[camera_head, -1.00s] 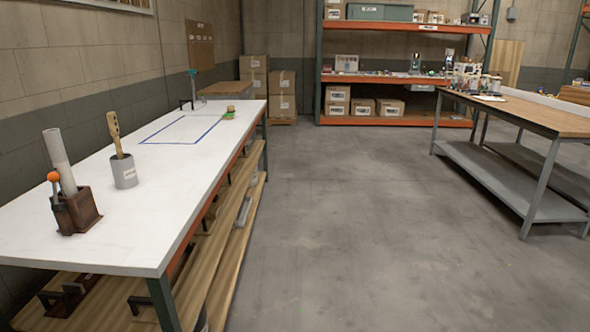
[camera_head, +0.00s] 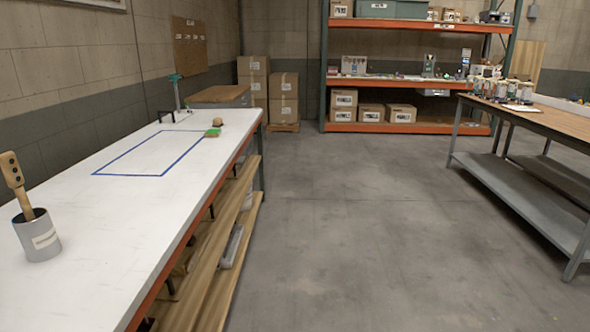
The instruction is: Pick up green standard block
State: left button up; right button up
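I cannot make out a block that is clearly the green standard block. A small green item (camera_head: 213,132) lies near the far right corner of the white table, just in front of a small tan item (camera_head: 218,122); its exact shape is too small to tell. Small coloured items (camera_head: 400,76) sit on the middle shelf of the orange rack, too far off to identify. Neither of my grippers is in view.
The long white table (camera_head: 110,235) with a blue taped rectangle (camera_head: 118,175) runs along the left. A grey cup with a wooden-handled tool (camera_head: 40,238) stands on it. A wood-topped workbench (camera_head: 545,118) stands right. Open concrete floor (camera_head: 350,230) lies between, up to the orange rack (camera_head: 405,127).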

aim_at(211, 133)
jog(key=i, duration=5.8)
jog(key=i+l+u, duration=0.1)
jog(key=i+u, duration=0.15)
jog(key=i, duration=0.3)
jog(key=i+l+u, duration=0.25)
jog(key=i, duration=0.25)
jog(key=j+u, duration=0.1)
jog(key=u, duration=3.05)
